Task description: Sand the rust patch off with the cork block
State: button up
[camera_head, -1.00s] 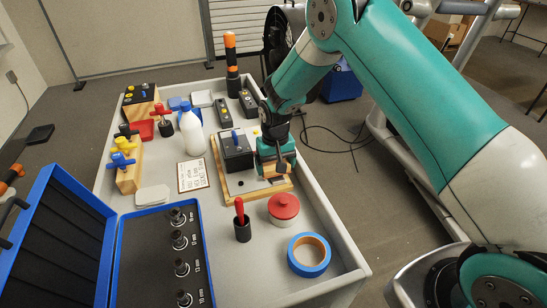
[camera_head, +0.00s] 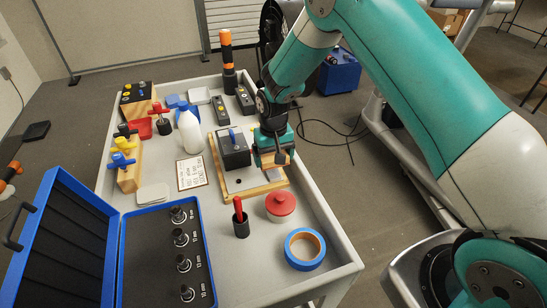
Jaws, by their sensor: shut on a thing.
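The wooden board (camera_head: 225,197) lies on the bench with a pale metal plate (camera_head: 243,183) on it. A dark box with a blue handle (camera_head: 234,149) stands on the board's left part. My gripper (camera_head: 272,164) is over the right part of the board, pointing down. It is shut on a tan block, seemingly the cork block (camera_head: 266,160), mostly hidden by the fingers. A small grey patch (camera_head: 274,174) shows just below it. I cannot tell whether the block touches the plate. No rust patch can be made out; the gripper hides part of the plate.
A red-lidded pot (camera_head: 281,205), a black cup with a red-handled tool (camera_head: 241,224) and a blue tape roll (camera_head: 304,249) stand in front. A white bottle (camera_head: 189,132) and printed card (camera_head: 192,173) are left. An open blue case (camera_head: 165,255) fills the front left.

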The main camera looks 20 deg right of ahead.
jog(key=shift+r+p, duration=0.45)
jog(key=shift+r, duration=0.55)
jog(key=shift+r+p, duration=1.1)
jog(key=shift+r, duration=0.45)
